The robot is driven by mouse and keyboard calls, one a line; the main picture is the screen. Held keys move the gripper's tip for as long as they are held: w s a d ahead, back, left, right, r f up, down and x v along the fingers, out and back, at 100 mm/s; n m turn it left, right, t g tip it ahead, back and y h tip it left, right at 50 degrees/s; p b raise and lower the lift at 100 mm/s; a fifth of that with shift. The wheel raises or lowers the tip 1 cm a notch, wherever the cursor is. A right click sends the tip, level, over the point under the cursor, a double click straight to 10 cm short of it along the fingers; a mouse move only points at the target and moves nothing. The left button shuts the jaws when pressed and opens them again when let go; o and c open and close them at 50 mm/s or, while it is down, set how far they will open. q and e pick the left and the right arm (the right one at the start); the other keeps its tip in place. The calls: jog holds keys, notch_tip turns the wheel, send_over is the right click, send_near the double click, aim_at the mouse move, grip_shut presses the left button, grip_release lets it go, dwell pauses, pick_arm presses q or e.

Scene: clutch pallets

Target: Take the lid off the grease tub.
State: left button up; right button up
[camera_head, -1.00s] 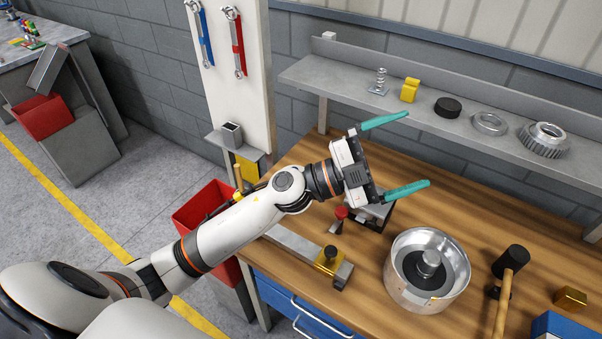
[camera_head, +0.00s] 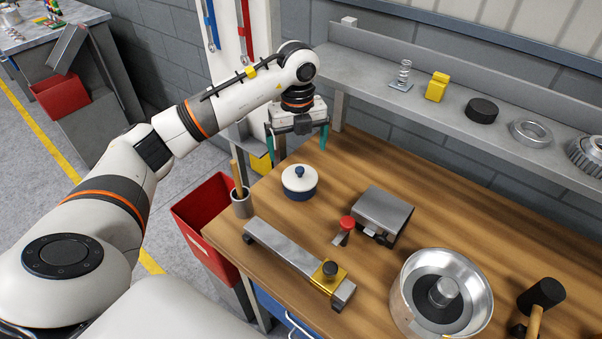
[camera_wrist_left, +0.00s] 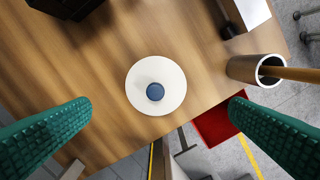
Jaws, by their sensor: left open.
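The grease tub (camera_head: 300,193) is a small dark blue pot standing upright on the wooden bench, near its left back part. Its white lid (camera_head: 291,181) with a blue knob (camera_head: 299,171) sits on top. In the left wrist view the white lid (camera_wrist_left: 140,80) and its blue knob (camera_wrist_left: 155,92) lie between the two teal fingers, apart from both. My left gripper (camera_head: 297,148) is open and empty, pointing down, above and slightly behind the tub in the head view. It also shows in the left wrist view (camera_wrist_left: 162,104). My right gripper is out of view.
A grey cup with a wooden handle (camera_head: 241,206) stands left of the tub. A shelf (camera_head: 440,120) runs behind.

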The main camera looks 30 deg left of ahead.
aim_at(300, 169)
pick_arm(q)
notch_tip(300, 169, down, 3)
jog(key=shift+r+p, duration=0.1)
jog(key=shift+p, duration=0.2)
jog(key=f, duration=0.1)
jog(key=f+p, duration=0.1)
jog(key=f, duration=0.1)
jog(key=f+p, duration=0.1)
jog(key=shift+w+d+f, duration=0.15)
jog(key=shift+d, duration=0.1)
jog(key=shift+f, duration=0.55)
jog(key=c, duration=0.9)
